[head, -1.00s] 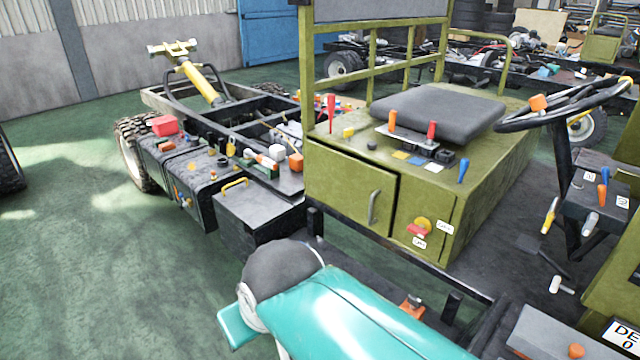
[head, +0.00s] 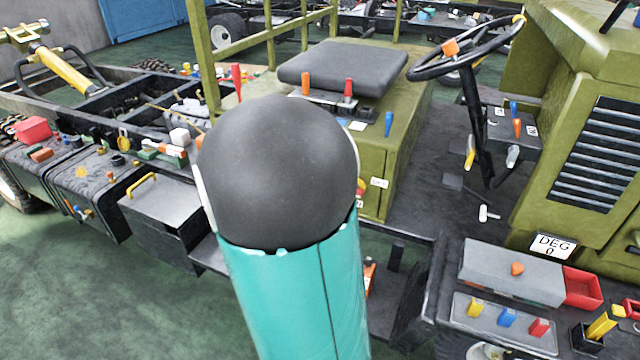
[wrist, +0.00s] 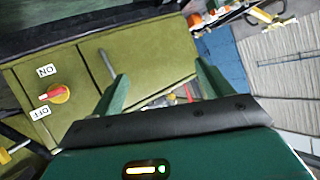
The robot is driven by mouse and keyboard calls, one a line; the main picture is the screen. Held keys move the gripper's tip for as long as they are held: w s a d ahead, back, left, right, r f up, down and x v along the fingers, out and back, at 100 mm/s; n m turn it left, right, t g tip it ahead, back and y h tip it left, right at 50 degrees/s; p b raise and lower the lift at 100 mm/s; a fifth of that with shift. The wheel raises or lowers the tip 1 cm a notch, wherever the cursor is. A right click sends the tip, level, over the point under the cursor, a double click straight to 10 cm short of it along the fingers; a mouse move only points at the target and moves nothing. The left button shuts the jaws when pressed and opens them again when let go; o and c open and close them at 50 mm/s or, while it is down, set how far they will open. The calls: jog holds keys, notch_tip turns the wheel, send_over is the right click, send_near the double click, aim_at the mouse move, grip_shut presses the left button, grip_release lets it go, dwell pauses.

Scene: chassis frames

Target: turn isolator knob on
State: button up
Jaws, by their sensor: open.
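The isolator knob (wrist: 57,94) shows in the wrist view, left of my gripper, on the olive cabinet front. It is yellow with a red pointer turned toward the left, nearer the OFF label (wrist: 40,112) than the ON label (wrist: 46,71). My gripper (wrist: 163,70) is open and empty, its two green fingers apart in front of the cabinet door, clear of the knob. In the head view my arm hides most of the cabinet front and nearly all of the knob; one white label (head: 379,183) shows beside it. The gripper is hidden there.
A grey door handle (wrist: 107,67) stands out between the knob and my gripper. A seat (head: 345,65), upright levers and a steering wheel (head: 465,50) are above and right. A dark box with a yellow handle (head: 142,184) lies left. Green floor is open at lower left.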

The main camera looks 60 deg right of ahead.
jog(key=s+d+f+m+g+h, duration=0.25)
jog(key=s+d+f+h, duration=0.2)
jog(key=s+d, duration=0.3)
jog(key=s+d+f+m+g+h, duration=0.25)
jog(key=s+d+g+h, duration=0.2)
jog(key=s+d, duration=0.35)
jog(key=w+d, duration=0.1)
jog(key=d, duration=1.1)
jog(key=shift+d+f+t, duration=0.25)
jog(key=shift+d+t, duration=0.05)
jog(key=shift+d, duration=0.1)
jog(key=c, duration=1)
